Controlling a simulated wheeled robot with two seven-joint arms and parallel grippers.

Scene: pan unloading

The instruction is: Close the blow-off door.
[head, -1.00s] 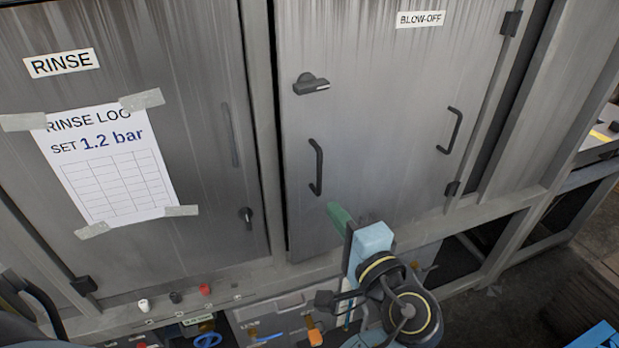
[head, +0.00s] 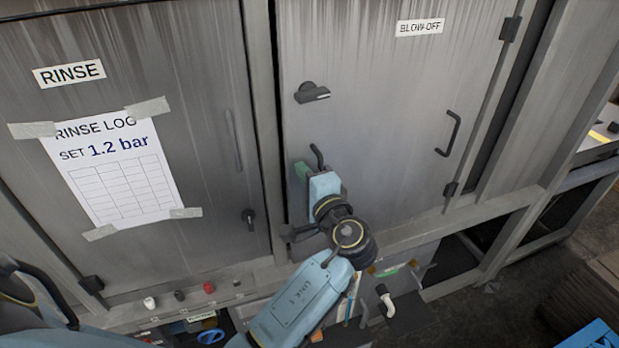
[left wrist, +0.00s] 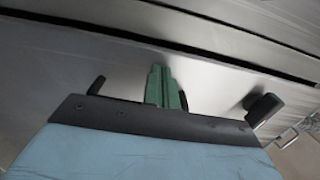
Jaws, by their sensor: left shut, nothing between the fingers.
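The blow-off door (head: 385,105) is a grey metal panel on the right, with hinges on its right side. A dark gap shows along its left edge, so it looks slightly ajar. Its turn latch (head: 312,92) is near the upper left. Its left handle (head: 317,155) is mostly hidden behind my left gripper (head: 301,170). That gripper is shut and empty, its green fingers at the door's left part, beside the handle. In the left wrist view, the shut green fingers (left wrist: 161,82) point at the grey metal; contact cannot be told. My right gripper is out of view.
The rinse door (head: 210,100) with a taped log sheet (head: 112,170) is on the left. A frame post (head: 262,120) stands between the doors. A second handle (head: 448,133) is on the blow-off door's right. Knobs (head: 209,286) line the lower rail.

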